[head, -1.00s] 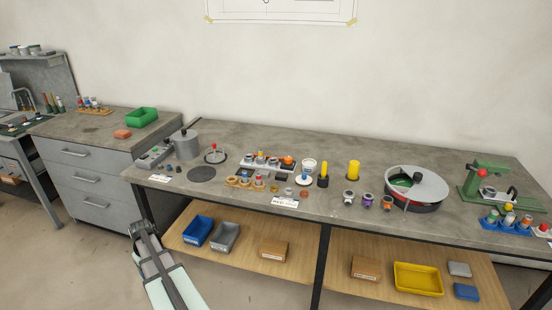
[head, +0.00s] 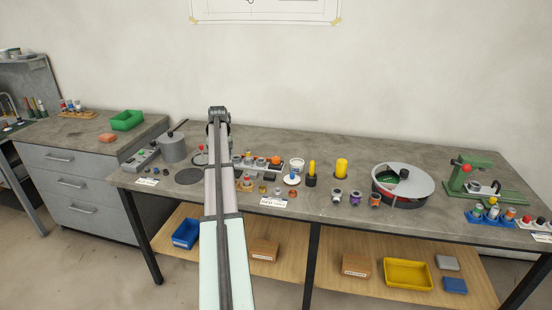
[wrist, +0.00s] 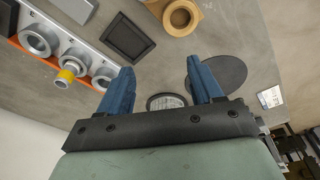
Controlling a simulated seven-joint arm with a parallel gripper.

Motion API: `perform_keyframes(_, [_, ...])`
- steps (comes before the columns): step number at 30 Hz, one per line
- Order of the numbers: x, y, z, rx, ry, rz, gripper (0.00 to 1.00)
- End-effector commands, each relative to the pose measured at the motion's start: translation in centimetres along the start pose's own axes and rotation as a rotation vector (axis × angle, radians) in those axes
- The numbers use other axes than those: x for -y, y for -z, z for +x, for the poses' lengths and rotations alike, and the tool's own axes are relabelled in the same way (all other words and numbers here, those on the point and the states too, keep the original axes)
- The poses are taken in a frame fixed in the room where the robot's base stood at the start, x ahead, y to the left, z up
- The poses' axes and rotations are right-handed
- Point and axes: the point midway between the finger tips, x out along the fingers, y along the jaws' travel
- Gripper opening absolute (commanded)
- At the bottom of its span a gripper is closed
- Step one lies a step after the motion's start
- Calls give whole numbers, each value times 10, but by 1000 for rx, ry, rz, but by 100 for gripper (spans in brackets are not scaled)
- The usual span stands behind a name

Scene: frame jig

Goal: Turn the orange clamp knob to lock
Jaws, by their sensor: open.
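The orange clamp knob (head: 275,160) appears as a small orange shape at the right end of a grey jig (head: 262,167) on the bench, right of my arm. Its turning angle is too small to tell. In the wrist view a grey fixture (wrist: 77,50) with several rings, a yellow-banded peg (wrist: 66,76) and an orange edge strip lies at the upper left; I cannot make out the knob there. My gripper (wrist: 160,84) is open and empty, its two blue fingers apart, away from the fixture. In the head view my arm hides the fingers.
A dark round mat (head: 188,176) and a grey pot (head: 172,148) lie left of my arm. A dark square tray (wrist: 127,38) lies beside the fixture.

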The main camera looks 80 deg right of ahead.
Motion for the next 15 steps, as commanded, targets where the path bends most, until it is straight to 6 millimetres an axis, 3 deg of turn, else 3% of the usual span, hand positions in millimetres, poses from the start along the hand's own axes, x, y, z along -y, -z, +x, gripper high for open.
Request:
perform_keyframes(1, [-38,-2,-12,18,-1,1,65])
perform_keyframes(6, [-130,-31,-46,79,14,-20,65])
perform_keyframes(10, [-183,-55,-68,115,30,-33,65])
perform_keyframes(15, [-221,-77,-87,140,44,-44,65])
